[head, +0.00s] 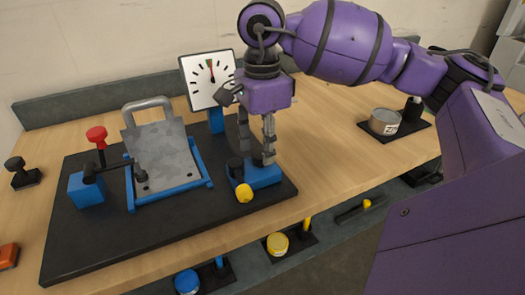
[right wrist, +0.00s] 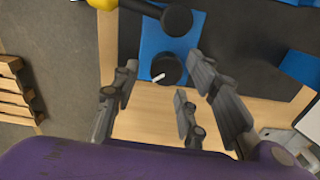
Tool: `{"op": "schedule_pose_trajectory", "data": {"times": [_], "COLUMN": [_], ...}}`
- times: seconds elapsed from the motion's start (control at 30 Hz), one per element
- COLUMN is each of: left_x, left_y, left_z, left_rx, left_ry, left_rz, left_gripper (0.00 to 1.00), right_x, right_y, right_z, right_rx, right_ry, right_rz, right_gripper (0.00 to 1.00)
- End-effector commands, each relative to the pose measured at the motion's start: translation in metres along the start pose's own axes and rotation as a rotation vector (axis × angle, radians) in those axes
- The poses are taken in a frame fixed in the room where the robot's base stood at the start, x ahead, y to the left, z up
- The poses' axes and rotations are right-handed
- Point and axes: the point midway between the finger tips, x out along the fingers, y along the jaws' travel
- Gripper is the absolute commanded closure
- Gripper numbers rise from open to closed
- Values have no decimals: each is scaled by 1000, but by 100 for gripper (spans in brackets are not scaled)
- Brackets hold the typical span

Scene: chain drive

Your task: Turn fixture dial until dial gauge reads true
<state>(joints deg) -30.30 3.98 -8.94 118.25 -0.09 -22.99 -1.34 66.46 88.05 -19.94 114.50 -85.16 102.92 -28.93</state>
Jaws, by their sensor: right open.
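The black fixture dial (right wrist: 167,70), with a white pointer line, sits on a blue block (head: 263,178) at the board's right front. A black knob on an arm (right wrist: 177,20) stands beside it. My right gripper (head: 257,150) points down just above the block. Its fingers are open around the dial's sides, with no clear contact visible. My left gripper is not in view.
The dark board (head: 90,250) also carries a grey metal plate with a handle (head: 158,150), a red knob (head: 96,134) and a yellow-ended lever (head: 244,193). A tin (head: 384,121) stands on a mat at the right. Table between the board and mat is clear.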

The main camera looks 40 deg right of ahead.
Motion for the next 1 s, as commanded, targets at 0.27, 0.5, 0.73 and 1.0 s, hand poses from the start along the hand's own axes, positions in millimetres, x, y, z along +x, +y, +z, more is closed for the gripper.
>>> {"op": "schedule_pose_trajectory", "data": {"times": [0.27, 0.5, 0.73, 1.0], "left_x": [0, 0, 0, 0], "left_y": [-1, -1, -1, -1], "left_z": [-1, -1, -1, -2], "left_rx": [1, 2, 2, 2], "left_ry": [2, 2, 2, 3], "left_rz": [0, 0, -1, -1], "left_gripper": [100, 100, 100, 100], "right_x": [-61, -93, -98, -98], "right_y": [-1, 0, 1, 1], "right_z": [1, 1, 0, 0], "right_rx": [-1, -2, -2, -2], "right_ry": [-3, -1, 0, 0], "right_rz": [-3, 2, 5, 4], "right_gripper": [60, 60, 60, 60]}}
